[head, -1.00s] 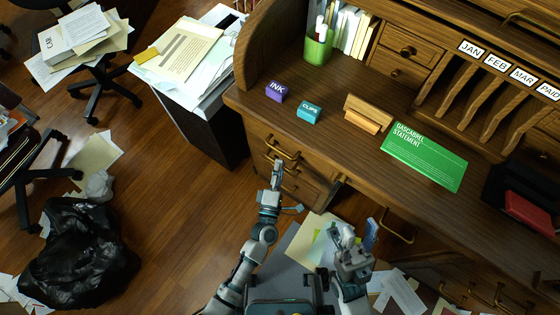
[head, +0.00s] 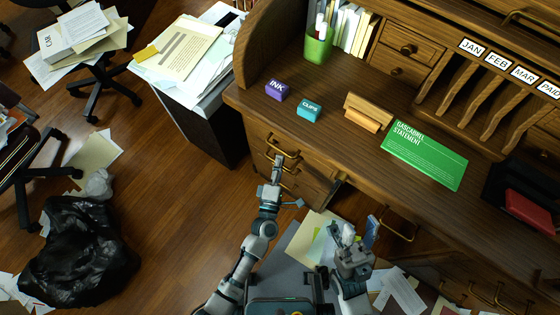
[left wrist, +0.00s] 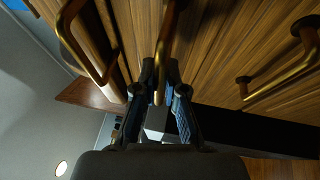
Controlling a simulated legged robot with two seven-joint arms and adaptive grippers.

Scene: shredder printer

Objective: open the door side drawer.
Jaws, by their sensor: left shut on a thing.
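The wooden roll-top desk has a stack of drawers (head: 262,160) on its left side, with brass handles down their fronts. My left gripper (head: 279,160) is at these drawer fronts, below the top brass handle (head: 284,147). In the left wrist view its two dark fingers (left wrist: 160,95) are closed around a brass handle (left wrist: 168,45). Other brass handles show to the left (left wrist: 85,45) and right (left wrist: 285,72) of it. The drawer fronts look closed. My right gripper (head: 348,238) is in front of the desk, away from the drawers; its fingers are too unclear to judge.
A green card (head: 425,155), a purple ink box (head: 276,91) and a blue clips box (head: 309,108) lie on the desktop. A paper-covered cabinet (head: 205,130) stands left of the desk. A black bag (head: 75,255) lies on the floor. Open floor lies left of my left arm.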

